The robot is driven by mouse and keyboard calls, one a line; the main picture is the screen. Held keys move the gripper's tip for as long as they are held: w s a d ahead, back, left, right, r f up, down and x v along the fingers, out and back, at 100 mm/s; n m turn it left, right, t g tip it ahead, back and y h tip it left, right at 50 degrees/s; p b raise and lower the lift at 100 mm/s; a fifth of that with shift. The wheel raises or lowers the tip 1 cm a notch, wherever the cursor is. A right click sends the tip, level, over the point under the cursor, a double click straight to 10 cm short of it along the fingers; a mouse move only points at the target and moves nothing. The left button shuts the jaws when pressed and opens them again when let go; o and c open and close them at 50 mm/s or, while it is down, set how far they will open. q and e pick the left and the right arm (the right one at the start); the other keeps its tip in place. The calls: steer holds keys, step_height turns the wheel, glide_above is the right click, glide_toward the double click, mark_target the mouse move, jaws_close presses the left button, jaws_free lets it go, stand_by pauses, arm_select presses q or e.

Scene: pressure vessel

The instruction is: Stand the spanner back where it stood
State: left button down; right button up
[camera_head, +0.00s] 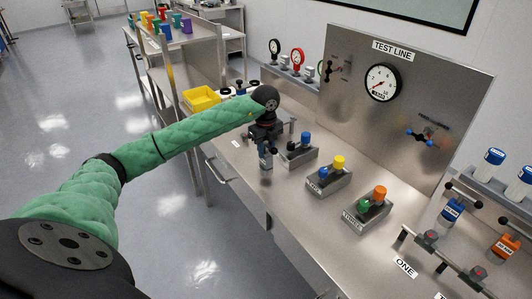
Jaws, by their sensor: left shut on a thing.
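My left arm reaches in from the left over the steel bench (240,172). My left gripper (265,146) points down above the bench, left of the row of small blocks. It is shut on the spanner (267,160), of which only a small grey part shows below the fingers. The rest of the spanner is hidden by the gripper. I cannot tell whether its lower end touches the bench. The place where it stood cannot be made out. My right gripper is not in view.
Steel blocks with coloured knobs (299,151) (329,177) (366,210) stand right of the gripper. A yellow bin (201,99) is behind the arm. The upright test panel (400,110) with a gauge (382,82) bounds the back. Valves and pipes (440,255) fill the right.

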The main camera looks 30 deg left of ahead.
arm_select(q)
steer(key=shift+f+p, duration=0.55)
steer(key=shift+f, duration=0.7)
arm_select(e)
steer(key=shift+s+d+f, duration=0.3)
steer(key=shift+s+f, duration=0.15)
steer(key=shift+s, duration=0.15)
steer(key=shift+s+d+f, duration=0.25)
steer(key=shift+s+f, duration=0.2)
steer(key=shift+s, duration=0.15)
arm_select(q)
steer(key=shift+f, duration=0.1)
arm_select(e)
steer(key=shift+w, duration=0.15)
arm_select(q)
steer(key=c, duration=1.1)
jaws_free()
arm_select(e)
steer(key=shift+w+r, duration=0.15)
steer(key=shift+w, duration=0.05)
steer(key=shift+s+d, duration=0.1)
